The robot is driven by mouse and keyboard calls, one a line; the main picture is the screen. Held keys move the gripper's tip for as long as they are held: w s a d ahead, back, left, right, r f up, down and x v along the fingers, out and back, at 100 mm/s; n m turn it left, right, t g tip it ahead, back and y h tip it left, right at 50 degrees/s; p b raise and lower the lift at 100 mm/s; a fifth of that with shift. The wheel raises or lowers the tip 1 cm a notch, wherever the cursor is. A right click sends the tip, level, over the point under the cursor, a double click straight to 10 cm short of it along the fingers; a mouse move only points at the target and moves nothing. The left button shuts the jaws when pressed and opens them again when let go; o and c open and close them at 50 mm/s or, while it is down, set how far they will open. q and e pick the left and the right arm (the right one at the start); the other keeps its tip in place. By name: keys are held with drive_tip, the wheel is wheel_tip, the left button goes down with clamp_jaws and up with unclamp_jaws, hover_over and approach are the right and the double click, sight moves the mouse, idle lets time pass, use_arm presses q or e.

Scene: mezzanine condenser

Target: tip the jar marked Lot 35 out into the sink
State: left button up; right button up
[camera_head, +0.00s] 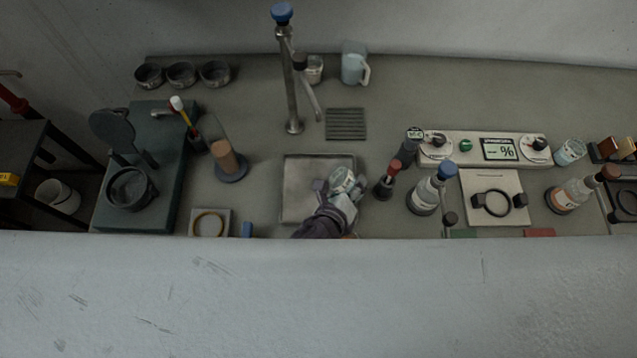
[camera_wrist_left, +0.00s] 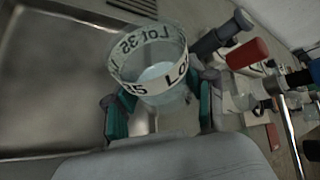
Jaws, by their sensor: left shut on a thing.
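The jar marked Lot 35 (camera_wrist_left: 150,88) is a clear round vessel with a white label band and pale contents inside. My left gripper (camera_wrist_left: 160,108) is shut on it, with a green-padded finger on either side. In the head view the jar (camera_head: 342,178) is held at the right part of the square grey sink (camera_head: 299,180), near its right edge. The sink also fills the left of the wrist view (camera_wrist_left: 45,80). The jar's exact tilt and height are hard to tell. My right gripper is not in view.
A red-capped bottle (camera_head: 385,184) and a blue-capped bottle (camera_head: 425,196) stand right of the sink. The tall tap (camera_head: 290,85) rises behind it, beside a ribbed drain plate (camera_head: 346,124). A cork-coloured cylinder (camera_head: 225,157) stands to the left. The sink's left half is clear.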

use_arm(q)
drive_tip(key=shift+f+b, duration=0.15)
drive_tip(key=shift+b, duration=0.25)
drive_tip(key=shift+f+n+h+b, duration=0.2)
drive_tip(key=shift+n+h+b, duration=0.2)
drive_tip(key=shift+b, duration=0.2)
drive_tip(key=shift+r+n+h+b, duration=0.45)
drive_tip(key=shift+n+h+b, duration=0.05)
drive_tip(key=shift+b, duration=0.1)
idle(0.6)
drive_tip(key=shift+f+g+b, duration=0.15)
drive_tip(key=shift+g+b, duration=0.2)
drive_tip(key=shift+g, duration=0.05)
drive_tip(key=shift+f+n+h+b, duration=0.25)
drive_tip(key=shift+n+h+b, duration=0.3)
drive_tip(key=shift+b, duration=0.55)
drive_tip(key=shift+w+a+f+n+h+b, duration=0.15)
drive_tip(key=shift+a+f+n+h+b, duration=0.15)
drive_tip(key=shift+b, duration=0.5)
drive_tip(key=shift+w+a+f+n+h+b, duration=0.15)
drive_tip(key=shift+a+b, duration=0.2)
drive_tip(key=shift+b, duration=0.4)
drive_tip(key=shift+a+r+n+h, duration=0.15)
drive_tip(key=shift+r+n+h, duration=0.35)
idle(0.8)
